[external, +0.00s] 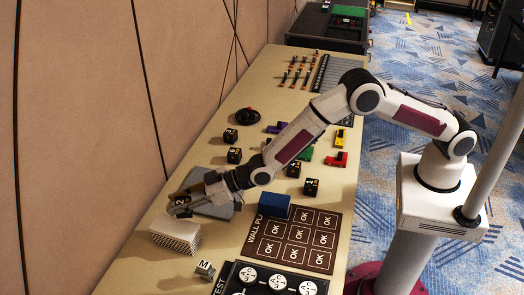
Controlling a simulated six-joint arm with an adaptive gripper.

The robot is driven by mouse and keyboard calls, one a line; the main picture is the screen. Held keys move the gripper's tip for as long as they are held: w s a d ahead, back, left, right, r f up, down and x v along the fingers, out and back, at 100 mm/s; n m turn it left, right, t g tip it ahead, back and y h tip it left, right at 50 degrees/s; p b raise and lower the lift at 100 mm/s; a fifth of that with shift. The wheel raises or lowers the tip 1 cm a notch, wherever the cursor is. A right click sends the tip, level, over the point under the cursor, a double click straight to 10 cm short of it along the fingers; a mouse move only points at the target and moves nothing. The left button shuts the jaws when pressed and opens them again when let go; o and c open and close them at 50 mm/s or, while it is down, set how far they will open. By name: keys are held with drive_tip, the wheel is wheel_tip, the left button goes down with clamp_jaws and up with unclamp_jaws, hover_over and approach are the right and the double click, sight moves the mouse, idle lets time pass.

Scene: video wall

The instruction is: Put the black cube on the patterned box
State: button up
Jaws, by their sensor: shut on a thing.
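My gripper (187,203) reaches in from the right and is shut on a black cube (179,207) with a white mark on it. The fingers cover part of this cube. The patterned box (175,234), pale with a fine pattern, lies on the table just below the held cube in the picture. The cube seems to be over or just behind the box's far edge; from this one view I cannot tell its height or whether they touch.
A grey plate (218,207) lies under my wrist. Other black cubes (234,155) (310,187) stand behind. A blue block (275,205) is beside the OK panel (295,238). A grey M cube (205,269) is in front of the box. The wall runs along the left.

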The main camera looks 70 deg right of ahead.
idle(0.3)
drive_tip(key=shift+f, duration=1.85)
drive_tip(key=shift+f, duration=0.15)
drive_tip(key=o, duration=1.1)
drive_tip(key=shift+o, duration=0.2)
drive_tip(key=shift+s+r, duration=0.15)
drive_tip(key=shift+r, duration=0.05)
drive_tip(key=shift+s+d+r, duration=0.2)
drive_tip(key=shift+s, duration=0.15)
drive_tip(key=v, duration=1)
drive_tip(key=shift+s+d, duration=0.15)
drive_tip(key=shift+s, duration=0.2)
